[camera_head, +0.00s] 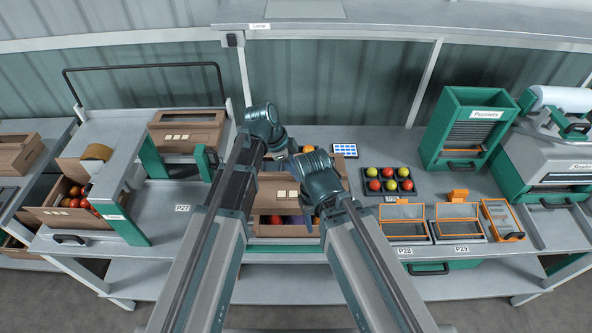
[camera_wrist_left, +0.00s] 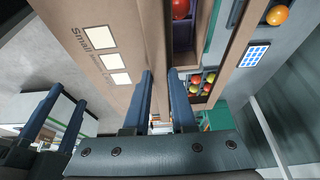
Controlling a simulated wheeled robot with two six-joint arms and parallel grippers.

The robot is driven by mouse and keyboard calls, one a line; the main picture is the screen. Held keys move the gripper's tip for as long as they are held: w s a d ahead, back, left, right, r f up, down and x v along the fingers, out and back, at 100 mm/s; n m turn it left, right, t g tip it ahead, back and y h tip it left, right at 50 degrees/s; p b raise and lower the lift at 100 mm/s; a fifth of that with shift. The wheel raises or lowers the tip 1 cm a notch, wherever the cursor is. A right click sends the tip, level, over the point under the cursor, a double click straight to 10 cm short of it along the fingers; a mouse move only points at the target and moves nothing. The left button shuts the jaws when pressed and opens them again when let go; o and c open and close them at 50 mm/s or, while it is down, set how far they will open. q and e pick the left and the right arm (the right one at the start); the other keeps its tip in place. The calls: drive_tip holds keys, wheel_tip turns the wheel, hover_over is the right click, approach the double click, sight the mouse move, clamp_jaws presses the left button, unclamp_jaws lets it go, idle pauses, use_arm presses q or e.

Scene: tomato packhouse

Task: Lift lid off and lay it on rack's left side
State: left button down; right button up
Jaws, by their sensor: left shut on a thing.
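A brown cardboard lid (camera_head: 272,184) with white labels is over the middle of the bench, partly hidden by my arms. It also shows in the left wrist view (camera_wrist_left: 108,30), marked "Small". My left gripper (camera_wrist_left: 160,78) is shut on its edge. Beside the lid an open compartment with a red tomato (camera_wrist_left: 181,9) shows, so the lid does not fully cover the crate (camera_head: 258,226). My right gripper (camera_head: 311,217) is in front of the crate; in the left wrist view its two fingers stand apart, empty. A rack with a black rail (camera_head: 140,67) stands at left.
Another closed brown box (camera_head: 188,117) sits on the left stand. An open tomato box (camera_head: 72,191) is at far left. A black tray of tomatoes (camera_head: 388,186), a blue-screen tablet (camera_head: 344,150) and orange-edged trays (camera_head: 403,212) lie right of the crate.

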use_arm(q)
drive_tip(key=shift+r+p, duration=2.45)
drive_tip(key=shift+r, duration=0.2)
drive_tip(key=shift+f, duration=0.2)
